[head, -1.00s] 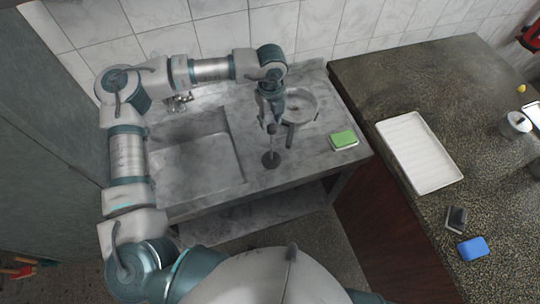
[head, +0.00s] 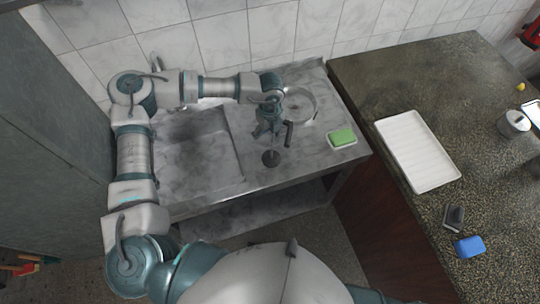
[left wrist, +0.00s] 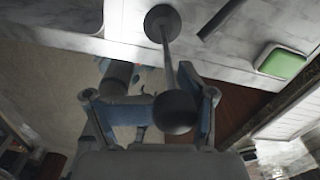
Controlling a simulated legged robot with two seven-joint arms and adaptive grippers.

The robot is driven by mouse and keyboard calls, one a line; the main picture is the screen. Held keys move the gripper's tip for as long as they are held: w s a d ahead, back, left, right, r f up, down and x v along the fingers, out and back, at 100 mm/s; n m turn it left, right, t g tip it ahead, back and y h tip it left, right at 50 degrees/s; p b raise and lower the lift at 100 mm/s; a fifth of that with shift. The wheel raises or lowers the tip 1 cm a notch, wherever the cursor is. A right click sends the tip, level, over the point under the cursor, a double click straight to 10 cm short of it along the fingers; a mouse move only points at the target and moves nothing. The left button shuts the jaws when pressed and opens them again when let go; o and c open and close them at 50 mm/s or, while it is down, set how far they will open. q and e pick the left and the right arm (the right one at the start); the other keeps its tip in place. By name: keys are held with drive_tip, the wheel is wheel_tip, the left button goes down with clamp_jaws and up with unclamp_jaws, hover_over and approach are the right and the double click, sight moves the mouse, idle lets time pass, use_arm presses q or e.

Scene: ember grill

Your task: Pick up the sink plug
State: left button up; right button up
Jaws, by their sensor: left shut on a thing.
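The sink plug (head: 271,158) has a dark round disc, a thin rod and a dark rounded knob. In the head view its disc appears to rest on the marble counter, right of the sink basin (head: 205,150). My left gripper (head: 269,132) is above the disc, around the upper part of the plug. In the left wrist view the knob (left wrist: 174,112) lies between the two fingers, and the gripper is shut on it. The disc (left wrist: 162,22) shows at the far end of the rod. My right gripper is not in view.
A round pan (head: 299,104) with a dark handle sits just right of my gripper. A green sponge (head: 342,137) lies on a white dish. The speckled worktop at right holds a white tray (head: 415,152), a blue sponge (head: 470,247) and a metal pot (head: 514,123). Tiled wall stands behind.

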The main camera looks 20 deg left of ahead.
use_arm(q)
drive_tip(key=shift+d, duration=0.15)
clamp_jaws()
drive_tip(key=shift+r, duration=0.1)
drive_tip(key=shift+r, duration=0.1)
